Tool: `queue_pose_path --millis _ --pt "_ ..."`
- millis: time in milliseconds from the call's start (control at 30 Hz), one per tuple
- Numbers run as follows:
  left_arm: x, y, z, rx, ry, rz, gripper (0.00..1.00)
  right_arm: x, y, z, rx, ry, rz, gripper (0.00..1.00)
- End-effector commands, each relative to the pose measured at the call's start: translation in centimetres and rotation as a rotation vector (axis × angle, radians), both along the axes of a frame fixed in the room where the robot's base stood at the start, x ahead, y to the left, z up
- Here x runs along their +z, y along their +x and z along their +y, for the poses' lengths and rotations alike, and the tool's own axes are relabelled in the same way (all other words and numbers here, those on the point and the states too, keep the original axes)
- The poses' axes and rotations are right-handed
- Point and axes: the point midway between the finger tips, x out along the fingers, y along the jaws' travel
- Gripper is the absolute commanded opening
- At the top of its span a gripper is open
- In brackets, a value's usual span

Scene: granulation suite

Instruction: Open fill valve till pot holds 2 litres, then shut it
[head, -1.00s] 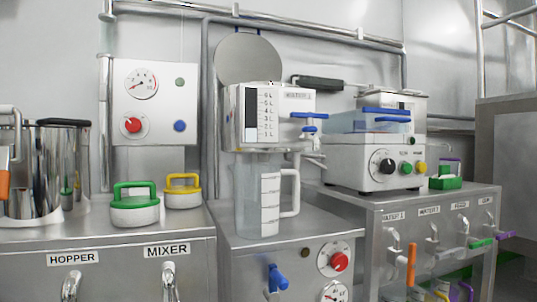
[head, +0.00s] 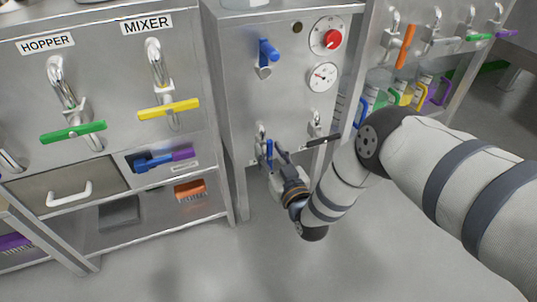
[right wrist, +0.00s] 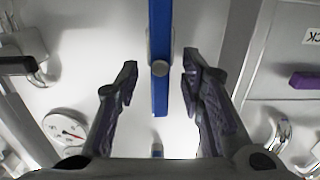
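A blue lever (head: 269,151) hangs from a valve low on the front of the middle steel cabinet. My right gripper (head: 275,149) is at this lever. In the right wrist view the blue lever (right wrist: 159,95) runs between my right gripper's (right wrist: 160,64) two spread fingers, with a gap on each side. A second blue handle (head: 268,50) sits higher on the same cabinet. The measuring pot is almost wholly above the head view; its contents and level cannot be read. My left gripper is not in view.
A black-handled valve (head: 322,140) sits right of the blue lever. A red knob (head: 332,39) and a gauge (head: 322,77) are above. The mixer's yellow handle (head: 169,109) and the hopper's green handle (head: 73,132) are left. The floor (head: 235,260) in front is clear.

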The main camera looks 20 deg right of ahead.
Motion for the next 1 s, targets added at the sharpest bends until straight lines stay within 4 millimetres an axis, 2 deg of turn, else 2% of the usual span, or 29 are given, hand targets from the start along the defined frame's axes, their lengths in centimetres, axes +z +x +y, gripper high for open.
queue_pose_path --millis 300,467,1000 --pt "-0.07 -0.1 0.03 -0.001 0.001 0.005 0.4 0.2 0.6 0.04 0.0 0.0 -0.002 0.36" --pt "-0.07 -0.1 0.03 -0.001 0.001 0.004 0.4 0.18 0.57 0.04 0.0 0.0 -0.002 0.0" --pt "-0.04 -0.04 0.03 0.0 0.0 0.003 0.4 0.11 0.53 -0.18 -0.003 0.042 0.0 0.0"
